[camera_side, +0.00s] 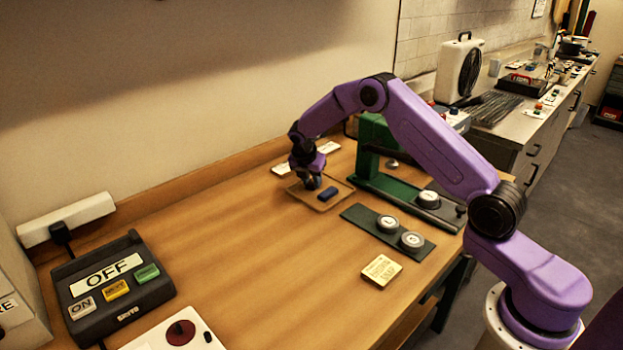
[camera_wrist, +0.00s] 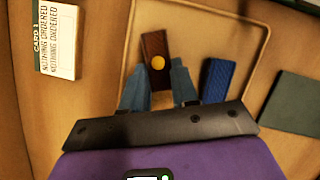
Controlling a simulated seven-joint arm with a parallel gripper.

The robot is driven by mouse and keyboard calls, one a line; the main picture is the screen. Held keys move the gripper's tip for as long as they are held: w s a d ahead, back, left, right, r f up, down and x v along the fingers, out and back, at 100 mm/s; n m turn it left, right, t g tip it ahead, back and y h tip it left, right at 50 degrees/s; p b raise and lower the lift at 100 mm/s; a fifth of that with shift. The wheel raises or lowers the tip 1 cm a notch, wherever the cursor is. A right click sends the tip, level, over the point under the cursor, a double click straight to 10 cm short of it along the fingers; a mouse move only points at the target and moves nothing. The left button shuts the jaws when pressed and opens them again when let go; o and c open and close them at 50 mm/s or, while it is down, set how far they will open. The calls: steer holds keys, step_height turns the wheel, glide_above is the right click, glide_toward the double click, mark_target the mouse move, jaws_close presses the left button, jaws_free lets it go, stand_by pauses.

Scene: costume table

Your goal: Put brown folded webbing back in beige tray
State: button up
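The brown folded webbing (camera_wrist: 153,46), with a yellow round spot, shows in the wrist view within the outline of the beige tray. My gripper (camera_wrist: 159,80) has one blue-grey finger on each side of its near end. Whether the fingers press on it, and whether it rests on the tray floor, I cannot tell. The shallow beige tray (camera_wrist: 262,50) lies on the table and also shows in the side view (camera_side: 333,204). There my gripper (camera_side: 312,184) is low over the tray's back left part, and the webbing cannot be made out.
A dark blue folded piece (camera_wrist: 219,80) lies in the tray, right of the webbing. A white card (camera_wrist: 57,40) is left of the tray. A green mat with round weights (camera_side: 387,224) and a green stand (camera_side: 375,150) are close by. The table's left middle is clear.

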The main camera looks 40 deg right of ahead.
steer(key=o, duration=0.4)
steer(key=shift+r, duration=0.1)
steer(key=v, duration=1.2)
steer(key=s+a+r+m+y, duration=0.1)
steer(key=s+a+r+m, duration=0.15)
steer(key=s+a, duration=0.55)
steer(key=s+a+r+m+y, duration=0.25)
steer(key=s+a, duration=0.35)
steer(key=s, duration=0.5)
steer(key=s+d+m, duration=0.1)
steer(key=s, duration=0.8)
steer(key=s+m+g, duration=0.1)
steer(key=s+m, duration=0.1)
steer(key=s, duration=0.6)
steer(key=s+d+f+m+y, duration=0.1)
steer(key=s+m, duration=0.1)
steer(key=s, duration=0.7)
steer(key=shift+s+d+g, duration=0.3)
steer(key=shift+s+d, duration=0.05)
